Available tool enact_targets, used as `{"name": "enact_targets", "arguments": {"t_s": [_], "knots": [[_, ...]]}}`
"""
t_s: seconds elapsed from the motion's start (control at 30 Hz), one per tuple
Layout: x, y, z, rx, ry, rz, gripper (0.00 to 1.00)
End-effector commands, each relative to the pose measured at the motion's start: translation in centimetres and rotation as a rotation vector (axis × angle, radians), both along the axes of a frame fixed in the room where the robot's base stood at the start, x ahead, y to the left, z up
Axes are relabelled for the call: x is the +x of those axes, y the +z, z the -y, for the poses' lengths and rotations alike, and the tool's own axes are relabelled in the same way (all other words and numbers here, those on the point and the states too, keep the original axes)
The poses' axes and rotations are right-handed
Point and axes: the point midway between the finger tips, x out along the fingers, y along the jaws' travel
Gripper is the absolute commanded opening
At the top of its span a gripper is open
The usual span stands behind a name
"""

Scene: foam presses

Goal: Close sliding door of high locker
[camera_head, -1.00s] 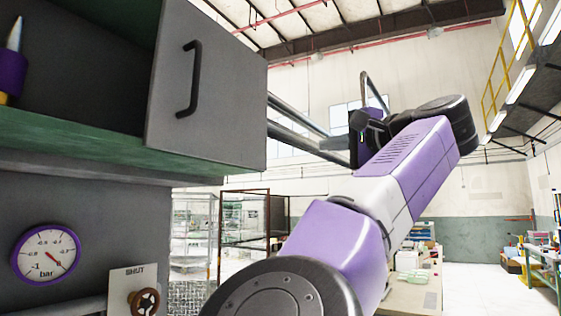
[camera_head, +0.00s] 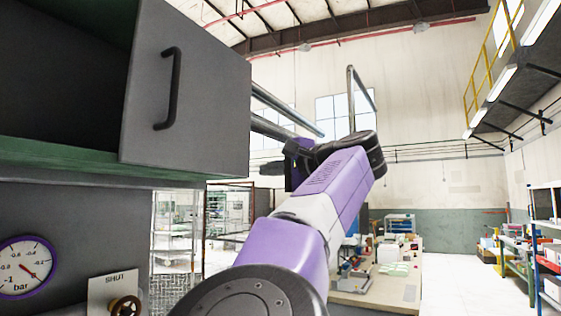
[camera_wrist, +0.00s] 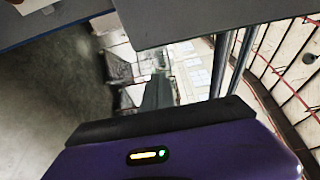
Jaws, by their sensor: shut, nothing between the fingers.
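The high locker (camera_head: 70,160) is at the upper left of the head view, with a dark open interior. Its sliding door (camera_head: 205,110) is a grey panel with a vertical black handle (camera_head: 168,88). The door stands to the right, leaving the left part of the opening uncovered. In the wrist view, a grey panel (camera_wrist: 215,18) that looks like the door spans the top. My gripper (camera_wrist: 158,92) is shut and empty, pointing away below that panel, apart from the handle.
Two metal rails (camera_head: 288,108) extend right from behind the door, close to my wrist. Below the locker are a round gauge (camera_head: 24,268) and a SHUT valve panel (camera_head: 116,290). A workbench (camera_head: 375,290) stands farther back.

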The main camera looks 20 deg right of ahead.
Motion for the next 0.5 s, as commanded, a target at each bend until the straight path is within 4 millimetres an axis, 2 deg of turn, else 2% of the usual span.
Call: {"name": "enact_targets", "arguments": {"t_s": [0.2, 0.5], "knots": [[-1.6, 0.2, -2.0, 0.001, 0.000, 0.003, 0.00], [-2.4, 0.0, -3.0, -0.001, 0.000, 0.001, 0.00]]}}
